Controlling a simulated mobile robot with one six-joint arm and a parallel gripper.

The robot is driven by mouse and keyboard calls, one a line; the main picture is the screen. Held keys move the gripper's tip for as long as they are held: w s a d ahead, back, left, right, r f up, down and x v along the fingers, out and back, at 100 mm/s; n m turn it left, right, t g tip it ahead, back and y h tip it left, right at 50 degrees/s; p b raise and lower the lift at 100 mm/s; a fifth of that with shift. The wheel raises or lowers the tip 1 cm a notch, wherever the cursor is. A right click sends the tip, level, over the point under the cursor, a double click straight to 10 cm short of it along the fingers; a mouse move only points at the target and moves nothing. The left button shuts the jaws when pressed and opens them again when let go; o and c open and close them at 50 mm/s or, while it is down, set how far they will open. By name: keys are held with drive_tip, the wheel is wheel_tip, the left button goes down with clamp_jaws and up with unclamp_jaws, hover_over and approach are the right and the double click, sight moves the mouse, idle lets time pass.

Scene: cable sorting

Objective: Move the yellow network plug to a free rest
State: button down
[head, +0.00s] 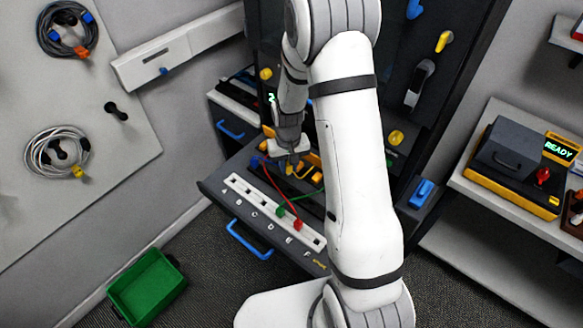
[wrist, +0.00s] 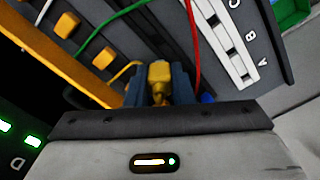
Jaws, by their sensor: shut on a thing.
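My gripper (head: 291,163) is above the back of the pulled-out drawer and shut on the yellow network plug. In the wrist view the plug (wrist: 159,72) sits between the dark blue fingers (wrist: 160,88), with a thin yellow cable on its left. The white rest strip (head: 240,189) runs along the drawer front with letters from A to F. A red plug (head: 297,225) and a green plug (head: 281,211) stand at the strip, near D and E.
Red and green cables run from the plugs back past my gripper. A yellow-orange unit (wrist: 60,65) lies beside it. A green bin (head: 147,287) stands on the floor. Cable coils hang on the left wall board. The yellow-black READY device (head: 515,170) is on the right shelf.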

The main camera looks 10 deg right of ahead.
sight(290, 172)
drive_tip(key=shift+w+d+f+n+b, duration=0.15)
drive_tip(key=shift+f+n+b, duration=0.2)
drive_tip(key=shift+b, duration=0.3)
drive_tip(key=f+n+b, duration=0.1)
drive_tip(key=n+b, duration=0.1)
drive_tip(key=b, duration=0.2)
drive_tip(key=shift+f, duration=0.3)
drive_tip(key=n+b, duration=0.2)
drive_tip(key=b, duration=0.1)
drive_tip(key=shift+f+n, duration=0.35)
drive_tip(key=shift+s+n+b, duration=0.25)
drive_tip(key=shift+n+b, duration=0.65)
drive_tip(key=shift+b, duration=0.05)
drive_tip(key=shift+f+b, duration=1.2)
drive_tip(key=shift+f, duration=0.75)
drive_tip(key=shift+f+b, duration=0.1)
drive_tip(key=shift+b, duration=0.2)
drive_tip(key=shift+f+b, duration=1.25)
drive_tip(key=shift+f, duration=0.15)
